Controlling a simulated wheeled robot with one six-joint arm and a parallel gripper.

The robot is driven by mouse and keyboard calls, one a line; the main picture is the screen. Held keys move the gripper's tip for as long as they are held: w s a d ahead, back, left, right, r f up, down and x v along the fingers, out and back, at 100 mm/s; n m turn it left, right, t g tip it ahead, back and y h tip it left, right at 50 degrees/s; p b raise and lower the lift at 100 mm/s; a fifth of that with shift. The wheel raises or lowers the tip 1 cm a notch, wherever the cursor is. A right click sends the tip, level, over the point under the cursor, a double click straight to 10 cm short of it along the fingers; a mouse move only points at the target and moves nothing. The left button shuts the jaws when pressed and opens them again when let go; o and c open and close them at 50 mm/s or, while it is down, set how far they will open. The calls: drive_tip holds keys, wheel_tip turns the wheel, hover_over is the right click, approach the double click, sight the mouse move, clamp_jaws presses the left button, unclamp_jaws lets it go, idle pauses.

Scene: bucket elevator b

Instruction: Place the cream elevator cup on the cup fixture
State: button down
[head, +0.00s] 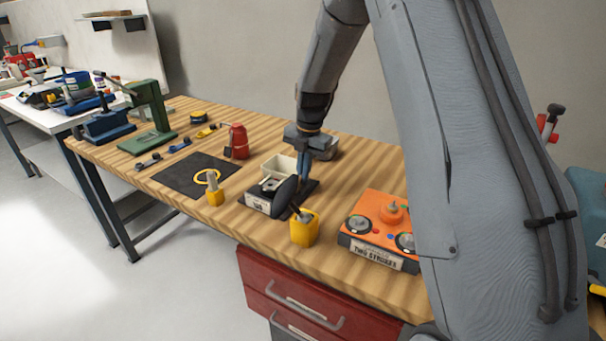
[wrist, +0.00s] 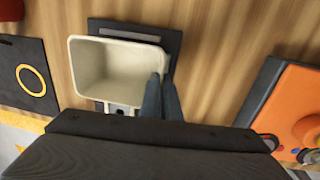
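The cream elevator cup (wrist: 100,72) is an open, box-shaped cup. It shows in the wrist view with its mouth toward the camera, and in the head view (head: 270,182) behind dark parts. My gripper (wrist: 161,80) has its two blue-grey fingers close together on the cup's right wall, one inside and one outside. In the head view my gripper (head: 304,168) points down at the cup's right side. The dark cup fixture (wrist: 172,42) lies beneath the cup, its plate showing past the back and right. I cannot tell whether the cup touches it.
An orange control box (head: 380,222) stands to the right, a yellow holder (head: 304,229) in front. To the left are a black mat (head: 180,178) with a yellow ring, a yellow post (head: 214,192) and a red can (head: 238,140). Bare wood lies between them.

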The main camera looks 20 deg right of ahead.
drive_tip(key=c, duration=2)
unclamp_jaws()
wheel_tip(320, 180, up, 11)
drive_tip(key=b, duration=0.3)
drive_tip(key=s+f+m, duration=0.3)
drive_tip(key=s+m, duration=0.6)
drive_tip(key=s, duration=0.1)
drive_tip(key=s+f+m, duration=0.4)
drive_tip(key=s+m, duration=0.5)
drive_tip(key=s, duration=0.1)
drive_tip(key=s+f+m+h, duration=0.1)
drive_tip(key=s+f+m, duration=0.2)
drive_tip(key=s+m, duration=0.6)
drive_tip(key=shift+s+f, duration=0.2)
drive_tip(key=shift+s, duration=0.35)
